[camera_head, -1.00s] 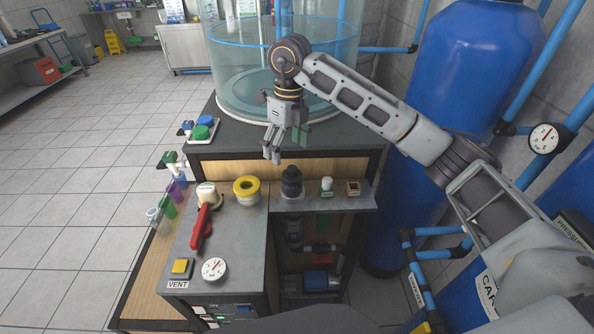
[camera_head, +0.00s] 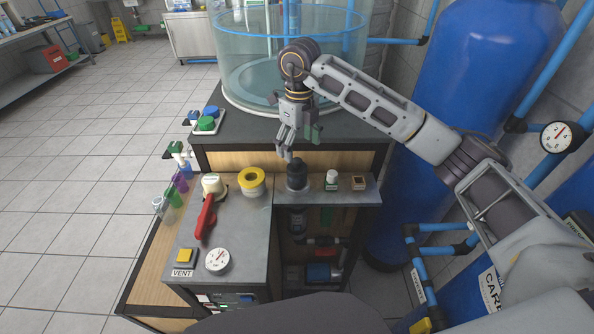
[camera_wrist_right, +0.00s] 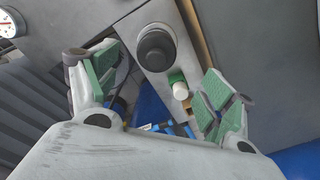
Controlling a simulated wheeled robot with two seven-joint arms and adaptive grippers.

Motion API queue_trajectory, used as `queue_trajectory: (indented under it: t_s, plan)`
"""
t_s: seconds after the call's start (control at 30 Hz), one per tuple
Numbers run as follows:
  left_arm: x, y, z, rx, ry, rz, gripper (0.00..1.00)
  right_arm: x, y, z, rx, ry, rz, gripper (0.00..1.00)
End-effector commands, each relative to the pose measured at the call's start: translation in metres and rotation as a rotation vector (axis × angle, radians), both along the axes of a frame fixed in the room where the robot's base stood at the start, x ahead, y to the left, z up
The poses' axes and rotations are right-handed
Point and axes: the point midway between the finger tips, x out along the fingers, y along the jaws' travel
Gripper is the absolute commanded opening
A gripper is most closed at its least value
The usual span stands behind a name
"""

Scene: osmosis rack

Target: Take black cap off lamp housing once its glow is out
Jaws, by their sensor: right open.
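The black cap (camera_head: 297,170) stands upright on the dark lamp housing (camera_head: 297,186), on the narrow grey shelf. In the right wrist view the cap (camera_wrist_right: 156,48) is a dark round top with a pale ring below it. No glow shows at the housing in either view. My right gripper (camera_head: 286,155) points down just above and slightly left of the cap. In the right wrist view the gripper (camera_wrist_right: 160,68) is open and empty, its green-padded fingers apart on either side below the cap. My left gripper is not in view.
A small white-topped bottle (camera_head: 332,179) and a small wooden block (camera_head: 358,182) stand right of the housing. A yellow ring (camera_head: 251,181), a red-handled valve (camera_head: 206,215) and a gauge (camera_head: 218,260) are to the left. A clear tank (camera_head: 255,65) stands behind.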

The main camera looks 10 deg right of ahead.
Motion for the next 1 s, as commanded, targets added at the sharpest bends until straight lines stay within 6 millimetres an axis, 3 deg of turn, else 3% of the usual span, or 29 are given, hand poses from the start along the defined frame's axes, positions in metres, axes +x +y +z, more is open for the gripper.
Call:
queue_trajectory:
  t_s: [0.4,1.0]
  plan:
    - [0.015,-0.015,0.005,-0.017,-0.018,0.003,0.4,0.0,0.0,-0.046,0.001,0.001,0.001,0.82]
    - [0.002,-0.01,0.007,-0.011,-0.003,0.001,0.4,-0.002,0.001,-0.056,0.0,0.002,0.001,0.82]
